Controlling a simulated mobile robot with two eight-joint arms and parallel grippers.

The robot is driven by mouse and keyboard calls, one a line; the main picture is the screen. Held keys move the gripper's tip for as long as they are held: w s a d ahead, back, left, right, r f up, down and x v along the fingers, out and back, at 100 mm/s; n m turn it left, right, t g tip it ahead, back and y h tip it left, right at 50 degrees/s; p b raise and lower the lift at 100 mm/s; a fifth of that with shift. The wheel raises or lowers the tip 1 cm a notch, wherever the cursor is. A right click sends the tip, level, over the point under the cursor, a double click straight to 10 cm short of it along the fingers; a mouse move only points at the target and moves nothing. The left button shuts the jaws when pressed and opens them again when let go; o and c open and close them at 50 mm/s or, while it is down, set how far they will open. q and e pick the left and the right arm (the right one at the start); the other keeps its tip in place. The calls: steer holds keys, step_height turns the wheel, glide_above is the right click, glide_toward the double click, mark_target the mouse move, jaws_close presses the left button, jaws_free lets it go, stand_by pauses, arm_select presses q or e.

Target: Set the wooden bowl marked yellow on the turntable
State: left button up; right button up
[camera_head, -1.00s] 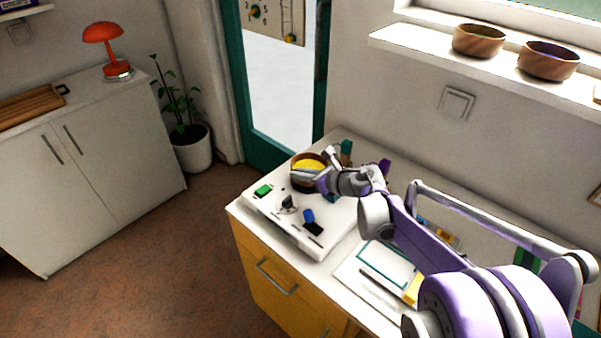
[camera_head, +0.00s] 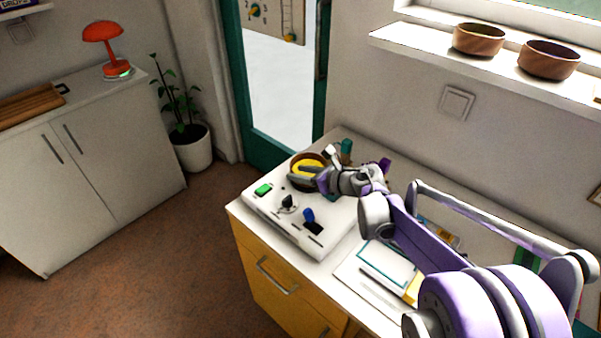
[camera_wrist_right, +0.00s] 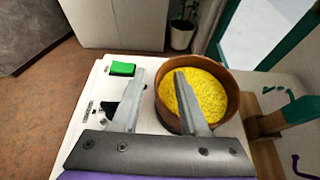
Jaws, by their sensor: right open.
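The wooden bowl (camera_head: 309,155) holds yellow beads and stands upright at the back of a white control box on the counter. It also shows in the right wrist view (camera_wrist_right: 234,95), right of centre. My right gripper (camera_wrist_right: 160,75) is open at the bowl's left side. One finger reaches over the yellow beads and the other is outside the bowl, so the near left wall lies between them. In the head view the right gripper (camera_head: 292,174) partly covers the bowl. I cannot make out a turntable surface under the bowl. My left gripper is not in view.
The white box (camera_head: 262,212) carries a green button (camera_head: 263,189), a dark knob (camera_head: 288,202) and a blue switch (camera_head: 309,215). Two other wooden bowls (camera_head: 479,40) (camera_head: 548,60) stand on the window shelf. A teal-framed board (camera_head: 388,266) lies near my right arm.

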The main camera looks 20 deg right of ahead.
steer(key=v, duration=1)
steer(key=shift+s+d+p, duration=0.15)
steer(key=shift+s+p, duration=0.15)
steer(key=shift+p, duration=0.05)
